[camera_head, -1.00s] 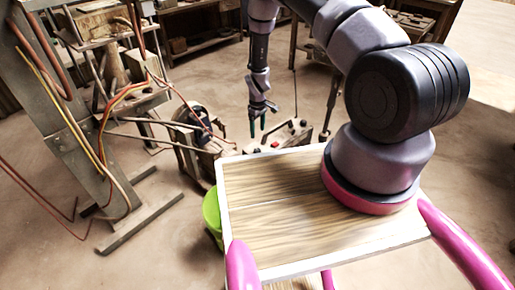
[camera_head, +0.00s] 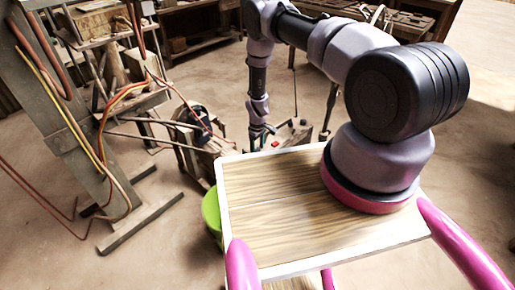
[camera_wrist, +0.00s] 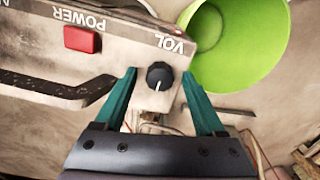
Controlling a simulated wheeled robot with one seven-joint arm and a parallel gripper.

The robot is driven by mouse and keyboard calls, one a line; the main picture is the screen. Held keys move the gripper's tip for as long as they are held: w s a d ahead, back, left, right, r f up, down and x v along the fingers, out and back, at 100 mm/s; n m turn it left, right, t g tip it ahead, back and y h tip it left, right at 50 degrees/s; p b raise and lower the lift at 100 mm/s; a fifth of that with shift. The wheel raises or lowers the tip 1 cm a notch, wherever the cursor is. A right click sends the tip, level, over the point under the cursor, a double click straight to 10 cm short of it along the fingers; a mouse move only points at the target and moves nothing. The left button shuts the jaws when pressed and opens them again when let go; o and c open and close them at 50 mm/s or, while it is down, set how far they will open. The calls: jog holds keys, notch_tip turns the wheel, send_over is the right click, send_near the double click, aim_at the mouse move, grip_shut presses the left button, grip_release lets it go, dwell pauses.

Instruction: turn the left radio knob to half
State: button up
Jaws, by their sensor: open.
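The radio (camera_wrist: 119,44) is a worn grey box, seen upside down in the wrist view, with a black knob (camera_wrist: 160,76) beside the label VOL. A short white line on the knob points down in that picture. My gripper (camera_wrist: 158,74) is open, with one teal finger on each side of the knob. Gaps show between the fingers and the knob. In the head view the radio (camera_head: 298,133) is small, and my gripper (camera_head: 262,132) is over its left end. The knob cannot be made out there. No second knob shows in the wrist view.
A red POWER button (camera_wrist: 82,39) and a dark handle (camera_wrist: 50,87) are on the radio near the knob. A green bucket (camera_wrist: 238,45) is close to the radio's end. A metal-framed press (camera_head: 75,120) stands at the left.

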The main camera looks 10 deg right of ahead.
grip_shut()
jog(key=shift+m, duration=0.3)
